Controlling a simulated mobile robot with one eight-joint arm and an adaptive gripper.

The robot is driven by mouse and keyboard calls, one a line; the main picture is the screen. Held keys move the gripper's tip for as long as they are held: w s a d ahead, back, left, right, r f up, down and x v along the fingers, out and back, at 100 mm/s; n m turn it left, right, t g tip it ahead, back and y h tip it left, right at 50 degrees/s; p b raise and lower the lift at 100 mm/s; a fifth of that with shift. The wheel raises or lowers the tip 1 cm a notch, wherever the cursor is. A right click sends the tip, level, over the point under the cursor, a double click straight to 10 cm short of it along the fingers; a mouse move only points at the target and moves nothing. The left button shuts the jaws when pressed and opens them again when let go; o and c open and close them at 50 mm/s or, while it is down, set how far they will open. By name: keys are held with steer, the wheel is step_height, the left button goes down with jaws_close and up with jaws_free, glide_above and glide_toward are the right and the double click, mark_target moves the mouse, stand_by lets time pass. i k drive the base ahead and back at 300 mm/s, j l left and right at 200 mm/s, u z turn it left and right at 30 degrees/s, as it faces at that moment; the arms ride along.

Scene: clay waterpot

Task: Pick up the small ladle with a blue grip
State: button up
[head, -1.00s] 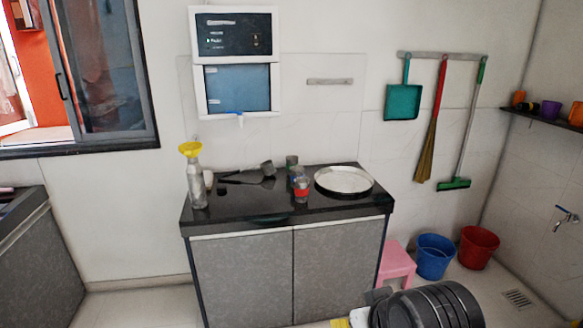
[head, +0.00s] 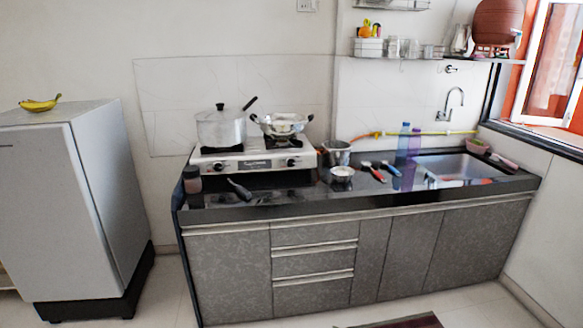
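A small utensil with a blue grip (head: 391,169), which looks like the small ladle, lies on the dark counter (head: 480,191) left of the sink. It is small in the head view, so its bowl end is hard to make out. A similar utensil with a red grip (head: 376,174) lies just left of it. My gripper is not in view.
A blue and purple bottle (head: 403,143) stands right behind the ladle, before the sink (head: 450,168). A steel bowl (head: 342,173), a steel pot (head: 336,153) and the stove (head: 252,161) are to the left. Open floor (head: 250,316) shows in front.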

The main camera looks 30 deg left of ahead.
mark_target(384, 162)
steer(key=u, duration=0.5)
steer(key=i+l+u, duration=0.2)
steer(key=i, duration=0.35)
steer(key=i+l+u, duration=0.15)
steer(key=i+l, duration=0.15)
steer(key=i, duration=0.2)
steer(key=i+l+u, duration=0.2)
steer(key=i+l, duration=0.15)
steer(key=i, duration=0.15)
steer(key=i+l+u, duration=0.2)
steer(key=i+l, duration=0.25)
steer(key=i+l+u, duration=0.2)
steer(key=i+l, duration=0.25)
steer(key=i+l+u, duration=0.15)
steer(key=i+l, duration=0.25)
steer(key=l, duration=0.25)
steer(key=i+l+u, duration=0.2)
steer(key=i+l, duration=0.2)
steer(key=l, duration=0.2)
